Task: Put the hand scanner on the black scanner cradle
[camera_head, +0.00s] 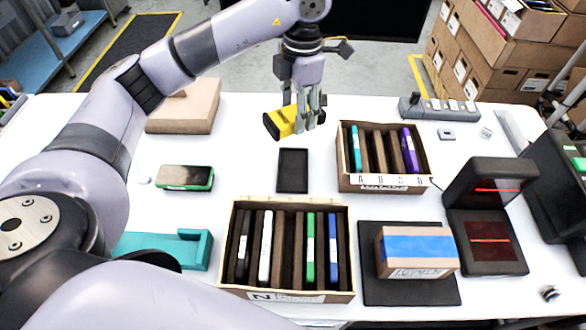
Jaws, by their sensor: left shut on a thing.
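My left gripper (308,126) is above the far middle of the white table, fingers pointing down. It is shut on a yellow and black thing (281,123), which looks like the hand scanner. The held thing lies tilted, its black end to the left, and the fingers hide its right part. A flat black rectangular tray (292,171) lies on the table just nearer than the gripper, empty; it may be the scanner cradle. A black stand with red lines (487,240) is at the right; I cannot tell for certain which is the cradle. My right gripper is not in view.
Two divided cartons, near (287,203) and far (385,181), hold upright coloured items. A box with a blue band (417,245) lies on a black mat (408,293). A green-edged device (186,178), teal holder (196,250) and brown box (186,107) are left.

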